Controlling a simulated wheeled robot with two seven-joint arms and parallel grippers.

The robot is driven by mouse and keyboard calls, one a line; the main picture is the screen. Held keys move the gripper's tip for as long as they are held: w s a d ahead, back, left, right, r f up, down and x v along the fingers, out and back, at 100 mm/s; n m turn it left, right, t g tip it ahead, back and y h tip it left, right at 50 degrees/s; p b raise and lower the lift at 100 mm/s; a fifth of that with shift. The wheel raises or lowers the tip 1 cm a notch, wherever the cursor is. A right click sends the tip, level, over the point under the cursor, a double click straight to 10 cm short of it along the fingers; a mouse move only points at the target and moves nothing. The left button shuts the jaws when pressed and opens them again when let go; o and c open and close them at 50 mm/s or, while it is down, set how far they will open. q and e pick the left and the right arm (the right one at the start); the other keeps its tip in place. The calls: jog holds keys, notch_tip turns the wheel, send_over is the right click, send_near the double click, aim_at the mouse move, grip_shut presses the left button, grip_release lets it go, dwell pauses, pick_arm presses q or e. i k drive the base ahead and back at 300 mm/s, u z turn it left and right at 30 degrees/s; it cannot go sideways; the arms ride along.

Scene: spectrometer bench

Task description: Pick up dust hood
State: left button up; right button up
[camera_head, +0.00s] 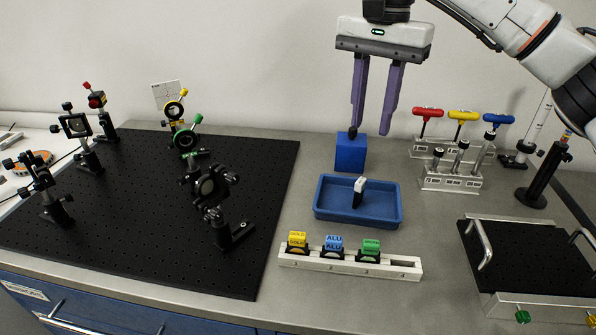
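A small blue box (351,155) stands on the bench behind the blue tray. A dark knob-like piece shows at its top; the box looks most like the dust hood, though no label confirms it. My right gripper (371,132) hangs from above with its two purple fingers spread and nothing between them. Its left fingertip overlaps the dark piece in the picture, and its right fingertip is to the right of the box. I cannot tell whether the left finger touches it. My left gripper is out of view.
The blue tray (330,208) holds a small black-and-white piece (359,190). In front is a white slotted rack (345,265) with coloured blocks. Tool stands (452,180) and a black-topped box with handles (530,255) are right. A black optics board (130,215) fills the left.

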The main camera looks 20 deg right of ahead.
aim_at(351, 151)
jog(key=k, duration=1)
